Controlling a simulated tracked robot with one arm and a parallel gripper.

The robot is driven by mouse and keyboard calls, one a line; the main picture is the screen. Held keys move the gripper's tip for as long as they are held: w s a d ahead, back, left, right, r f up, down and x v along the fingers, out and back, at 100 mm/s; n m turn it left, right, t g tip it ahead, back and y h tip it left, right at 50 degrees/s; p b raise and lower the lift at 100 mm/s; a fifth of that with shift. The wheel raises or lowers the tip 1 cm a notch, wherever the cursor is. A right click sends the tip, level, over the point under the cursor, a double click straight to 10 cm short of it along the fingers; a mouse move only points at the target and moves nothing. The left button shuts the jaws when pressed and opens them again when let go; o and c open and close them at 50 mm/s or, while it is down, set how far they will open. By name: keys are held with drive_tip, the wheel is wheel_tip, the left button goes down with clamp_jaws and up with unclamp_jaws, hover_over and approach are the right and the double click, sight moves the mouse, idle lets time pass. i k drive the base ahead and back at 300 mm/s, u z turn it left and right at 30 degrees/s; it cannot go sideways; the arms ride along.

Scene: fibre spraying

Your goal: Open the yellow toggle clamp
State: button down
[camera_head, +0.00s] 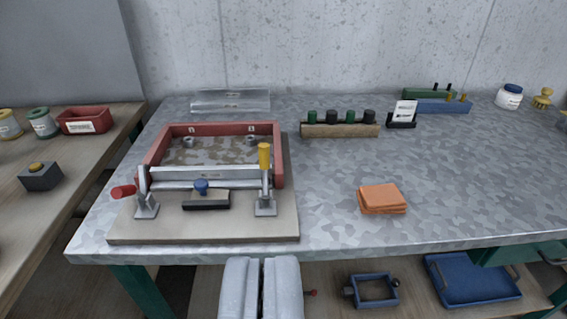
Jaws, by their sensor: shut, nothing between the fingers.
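The yellow toggle clamp (264,157) stands at the front right of a fixture board (245,228) on the metal table. Its yellow handle points up, and its metal foot rests on the board. A second toggle clamp with a red handle (124,191) stands at the front left; that handle points out to the left. A red frame (279,165) with a metal bar across its front lies between and behind the clamps. My gripper (262,262) shows at the bottom edge, in front of the table and below the yellow clamp. Its fingers are shut and empty, apart from both clamps.
An orange cloth (381,198) lies right of the board. A wooden holder (340,130) with dark and green knobs stands behind it. A side bench (70,200) with a red bin (84,121) is at left. The table's right half is largely clear.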

sight(263, 148)
drive_tip(key=k, duration=1.05)
drive_tip(key=z, duration=0.6)
drive_tip(key=i, duration=2.3)
drive_tip(key=u, duration=0.7)
